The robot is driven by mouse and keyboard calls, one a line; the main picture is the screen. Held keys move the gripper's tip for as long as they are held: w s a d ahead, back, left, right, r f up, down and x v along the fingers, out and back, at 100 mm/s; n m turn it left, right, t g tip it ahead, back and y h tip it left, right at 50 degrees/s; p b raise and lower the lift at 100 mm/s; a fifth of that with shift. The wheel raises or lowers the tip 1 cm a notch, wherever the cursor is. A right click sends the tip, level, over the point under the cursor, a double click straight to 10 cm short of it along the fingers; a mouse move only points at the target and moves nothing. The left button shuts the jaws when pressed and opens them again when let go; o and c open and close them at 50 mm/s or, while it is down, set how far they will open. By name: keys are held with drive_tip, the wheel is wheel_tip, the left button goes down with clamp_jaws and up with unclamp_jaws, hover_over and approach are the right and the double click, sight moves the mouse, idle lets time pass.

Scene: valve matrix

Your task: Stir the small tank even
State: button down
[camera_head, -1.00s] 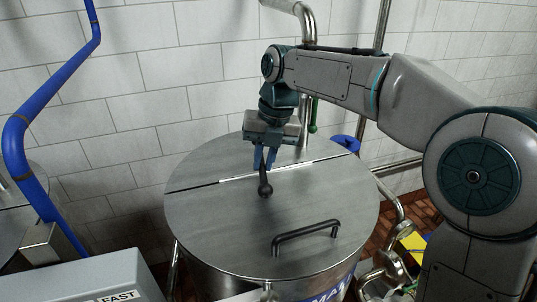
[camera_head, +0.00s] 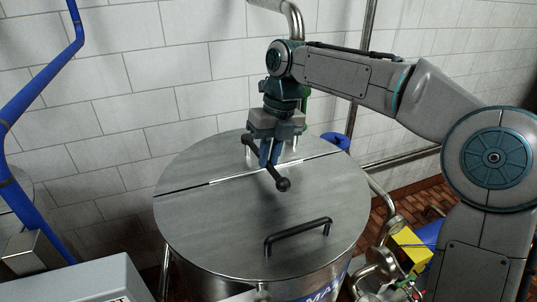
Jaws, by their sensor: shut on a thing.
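The small steel tank (camera_head: 245,286) stands in front of me under a round grey lid (camera_head: 205,215). A straight seam crosses the lid. A black lever (camera_head: 276,176) with a round knob at its near end slants over the seam near the lid's middle. My gripper (camera_head: 269,160) points down from above, with its blue fingers shut on the lever, behind the knob. The fingers partly hide the lever's far part. The tank's contents are hidden under the lid.
A black bar handle (camera_head: 298,235) stands up on the lid's front half. A blue pipe (camera_head: 40,80) rises at the left, above a grey box (camera_head: 75,280). Steel pipes and a yellow block (camera_head: 410,246) are at the right. A tiled wall closes the back.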

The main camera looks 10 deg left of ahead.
drive_tip(key=shift+r, duration=0.1)
drive_tip(key=c, duration=1.4)
unclamp_jaws()
drive_tip(key=shift+w+d, duration=0.1)
drive_tip(key=shift+w, duration=0.05)
drive_tip(key=shift+r, duration=0.15)
wheel_tip(320, 180, up, 13)
drive_tip(key=w+d+p, duration=0.1)
drive_tip(key=d, duration=0.1)
drive_tip(key=shift+w, duration=0.35)
